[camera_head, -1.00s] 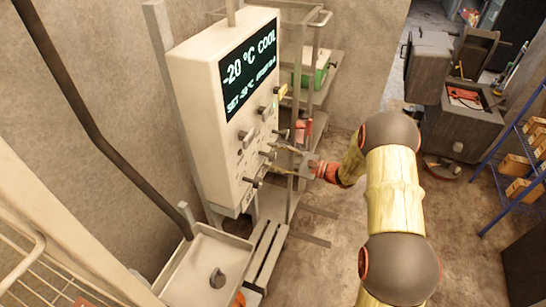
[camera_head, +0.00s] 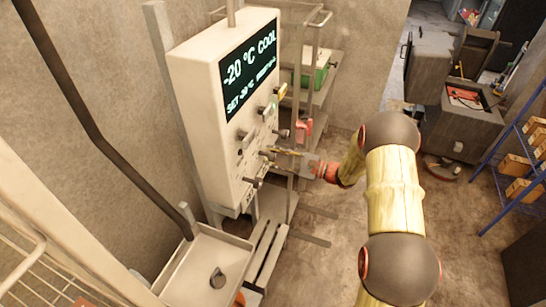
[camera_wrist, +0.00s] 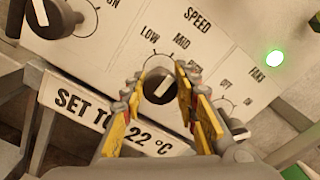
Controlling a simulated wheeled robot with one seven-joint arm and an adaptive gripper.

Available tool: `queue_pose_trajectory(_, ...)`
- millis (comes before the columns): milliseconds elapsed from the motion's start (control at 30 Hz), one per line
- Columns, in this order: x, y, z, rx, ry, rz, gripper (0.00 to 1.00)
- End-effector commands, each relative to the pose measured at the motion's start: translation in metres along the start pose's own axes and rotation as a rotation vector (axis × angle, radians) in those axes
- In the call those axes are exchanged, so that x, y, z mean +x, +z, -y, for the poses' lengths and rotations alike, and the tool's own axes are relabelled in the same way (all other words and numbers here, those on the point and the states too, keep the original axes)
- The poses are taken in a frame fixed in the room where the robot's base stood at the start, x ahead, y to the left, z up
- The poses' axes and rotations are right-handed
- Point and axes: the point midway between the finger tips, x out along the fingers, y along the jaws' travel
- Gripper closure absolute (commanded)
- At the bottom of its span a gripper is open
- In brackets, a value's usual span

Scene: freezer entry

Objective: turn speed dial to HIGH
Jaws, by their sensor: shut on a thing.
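In the head view my gripper (camera_head: 272,152) reaches the panel (camera_head: 196,100) from the right. The dial is too small there to tell its setting.
Another dark knob (camera_wrist: 55,17) sits at upper left, and an OFF/ON knob (camera_wrist: 236,128) is close to the right finger. A green lamp (camera_wrist: 274,58) is lit by FANS. A metal sink (camera_head: 205,262) stands below the panel; a shelf rack (camera_head: 318,80) stands behind it.

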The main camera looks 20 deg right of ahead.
Motion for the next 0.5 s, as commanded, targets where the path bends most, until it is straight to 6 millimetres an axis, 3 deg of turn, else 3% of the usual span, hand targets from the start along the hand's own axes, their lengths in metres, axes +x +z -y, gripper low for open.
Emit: queue_pose_trajectory(500, -0.0001, 0.0013, 0.0016, 0.332, 0.001, 0.000, 0.95)
